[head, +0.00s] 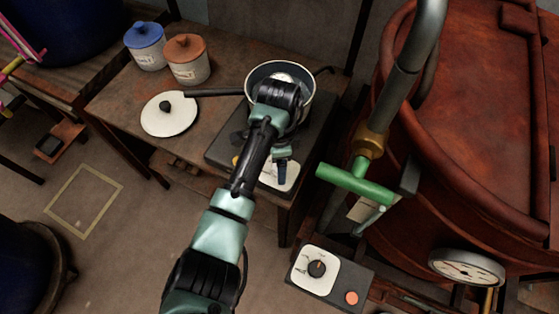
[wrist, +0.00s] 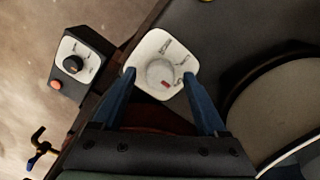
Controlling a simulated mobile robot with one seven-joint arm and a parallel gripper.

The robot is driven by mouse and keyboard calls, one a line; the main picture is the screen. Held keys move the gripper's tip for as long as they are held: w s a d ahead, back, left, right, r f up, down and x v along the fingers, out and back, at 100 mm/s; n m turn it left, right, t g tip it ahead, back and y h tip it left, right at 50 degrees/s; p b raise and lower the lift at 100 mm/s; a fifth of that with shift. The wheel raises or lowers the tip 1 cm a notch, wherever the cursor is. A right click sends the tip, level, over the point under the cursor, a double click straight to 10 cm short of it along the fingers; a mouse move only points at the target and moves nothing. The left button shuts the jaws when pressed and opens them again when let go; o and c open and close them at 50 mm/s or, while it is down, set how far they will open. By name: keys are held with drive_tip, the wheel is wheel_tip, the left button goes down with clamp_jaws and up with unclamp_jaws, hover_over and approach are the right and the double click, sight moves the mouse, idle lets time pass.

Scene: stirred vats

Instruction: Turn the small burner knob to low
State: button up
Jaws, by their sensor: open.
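The burner's small knob (wrist: 159,72) is a pale grey disc with a red mark, on a white label plate (wrist: 145,58) in the wrist view. The red mark lies at the knob's lower edge in that picture, and the plate's print is too small to read. My gripper (wrist: 159,76) is open, its two blue fingers on either side of the knob. I cannot tell whether they touch it. In the head view the plate (head: 290,176) shows on the burner's front, with one blue finger of my gripper (head: 282,168) over it. The knob is hidden there.
A long-handled pan (head: 253,77) sits on the burner at the table's right. A white lid (head: 168,116) and two jars (head: 188,66) stand left. A separate black-knob box (head: 317,268) is in front, near a green valve handle (head: 355,184) and a large red vat (head: 450,110).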

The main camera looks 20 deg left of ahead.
clamp_jaws()
drive_tip(key=shift+r+n+p, duration=0.15)
drive_tip(key=shift+n+p, duration=0.15)
drive_tip(key=shift+p, duration=0.15)
drive_tip(key=shift+d+n+p, duration=0.1)
drive_tip(key=shift+n+p, duration=0.5)
drive_tip(key=n+p, duration=0.2)
drive_tip(key=n, duration=0.1)
drive_tip(key=shift+p, duration=0.35)
drive_tip(key=n+p, duration=0.1)
drive_tip(key=n, duration=0.2)
drive_tip(key=shift+n+p, duration=1)
drive_tip(key=shift+n, duration=0.9)
